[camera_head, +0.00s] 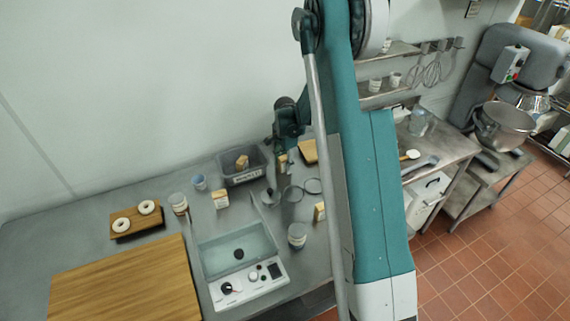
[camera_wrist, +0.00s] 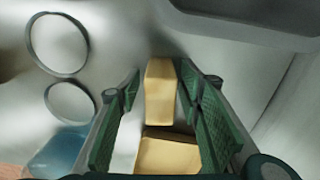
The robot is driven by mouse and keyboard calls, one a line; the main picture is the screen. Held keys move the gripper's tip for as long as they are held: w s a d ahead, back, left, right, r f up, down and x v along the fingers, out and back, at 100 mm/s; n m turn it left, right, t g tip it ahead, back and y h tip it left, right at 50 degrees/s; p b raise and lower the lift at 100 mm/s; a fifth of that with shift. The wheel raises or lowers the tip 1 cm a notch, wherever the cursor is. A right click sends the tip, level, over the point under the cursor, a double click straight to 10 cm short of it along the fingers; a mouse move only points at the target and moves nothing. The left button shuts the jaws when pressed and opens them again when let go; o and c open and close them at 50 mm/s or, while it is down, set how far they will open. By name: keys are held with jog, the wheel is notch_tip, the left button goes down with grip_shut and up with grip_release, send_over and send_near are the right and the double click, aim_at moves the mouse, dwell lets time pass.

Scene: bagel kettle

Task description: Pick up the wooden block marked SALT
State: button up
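My gripper (camera_head: 284,148) is over the back of the grey table, right of a dark bin. In the wrist view my gripper (camera_wrist: 158,82) has its green-padded fingers apart. A pale wooden block (camera_wrist: 160,92) stands between them, with a gap on the left and little gap on the right. A second wooden surface (camera_wrist: 167,155) shows closer to the camera; I cannot tell whether it is another block. In the head view a small block (camera_head: 283,160) is just under my gripper. Other blocks are in the bin (camera_head: 242,161), at the table's middle (camera_head: 221,200) and right (camera_head: 319,211). No SALT mark is readable.
The dark bin (camera_head: 245,176) is close left of my gripper. Two rings (camera_head: 293,193) (camera_head: 313,186) lie in front. A wooden board (camera_head: 308,151) is at the right. A basin with a control panel (camera_head: 250,283), cups, bagels (camera_head: 121,225) and a large cutting board (camera_head: 125,283) fill the front and left.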

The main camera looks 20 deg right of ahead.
aim_at(285, 157)
jog(key=shift+c, duration=0.7)
jog(key=c, duration=0.9)
jog(key=shift+r+b, duration=0.4)
jog(key=shift+r, duration=4.55)
